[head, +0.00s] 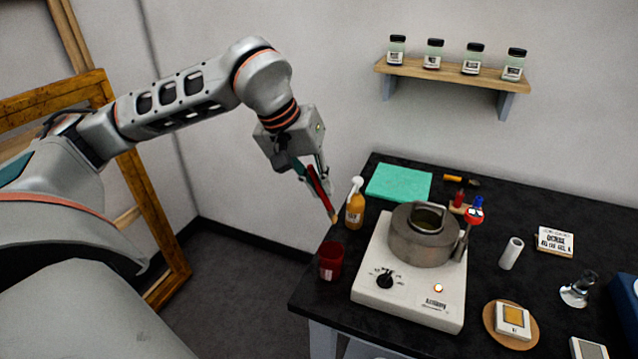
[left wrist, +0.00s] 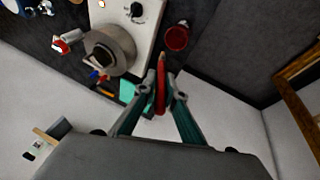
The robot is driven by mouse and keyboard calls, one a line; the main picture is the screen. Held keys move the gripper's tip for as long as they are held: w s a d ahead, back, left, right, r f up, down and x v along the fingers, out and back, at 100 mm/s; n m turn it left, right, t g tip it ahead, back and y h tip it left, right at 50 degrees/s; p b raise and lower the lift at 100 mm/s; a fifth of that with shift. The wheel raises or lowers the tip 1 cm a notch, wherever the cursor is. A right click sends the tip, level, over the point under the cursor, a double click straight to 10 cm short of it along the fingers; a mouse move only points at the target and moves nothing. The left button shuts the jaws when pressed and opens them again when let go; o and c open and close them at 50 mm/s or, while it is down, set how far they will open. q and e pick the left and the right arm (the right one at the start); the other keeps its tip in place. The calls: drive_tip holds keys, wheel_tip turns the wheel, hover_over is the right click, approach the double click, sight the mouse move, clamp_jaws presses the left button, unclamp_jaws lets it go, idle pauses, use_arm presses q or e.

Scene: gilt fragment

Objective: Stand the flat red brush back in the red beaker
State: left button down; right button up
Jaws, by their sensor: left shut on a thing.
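The flat red brush (head: 317,185) is held by my left gripper (head: 312,168), which is shut on its red handle. The brush is tilted, its pale tip pointing down and to the right, above the table's left edge. The brush (left wrist: 161,86) also shows between the fingers of my left gripper (left wrist: 162,98) in the left wrist view. The red beaker (head: 331,261) stands upright at the table's front left corner, below the brush tip and apart from it. The beaker (left wrist: 177,39) also shows in the left wrist view. My right gripper is not in view.
A white hotplate (head: 372,288) with a metal pot (head: 420,243) stands right of the beaker. An amber spray bottle (head: 355,207) stands behind the beaker, close to the brush. A green pad (head: 399,182) lies farther back. Open floor lies left of the table (head: 308,283).

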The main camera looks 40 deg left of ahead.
use_arm(q)
drive_tip(key=shift+f, duration=0.45)
wheel_tip(320, 180, down, 3)
drive_tip(key=shift+b, duration=1.1)
drive_tip(key=f+b, duration=0.2)
drive_tip(key=b, duration=0.7)
hover_over(331, 262)
drive_tip(key=a, duration=0.4)
drive_tip(key=f, duration=0.7)
drive_tip(key=shift+w+d+f, duration=0.15)
drive_tip(key=shift+w+d, duration=0.1)
drive_tip(key=shift+f+b, duration=0.5)
drive_tip(key=shift+f, duration=0.15)
drive_tip(key=shift+f+b, duration=0.3)
drive_tip(key=shift+f, duration=0.05)
drive_tip(key=c, duration=2)
unclamp_jaws()
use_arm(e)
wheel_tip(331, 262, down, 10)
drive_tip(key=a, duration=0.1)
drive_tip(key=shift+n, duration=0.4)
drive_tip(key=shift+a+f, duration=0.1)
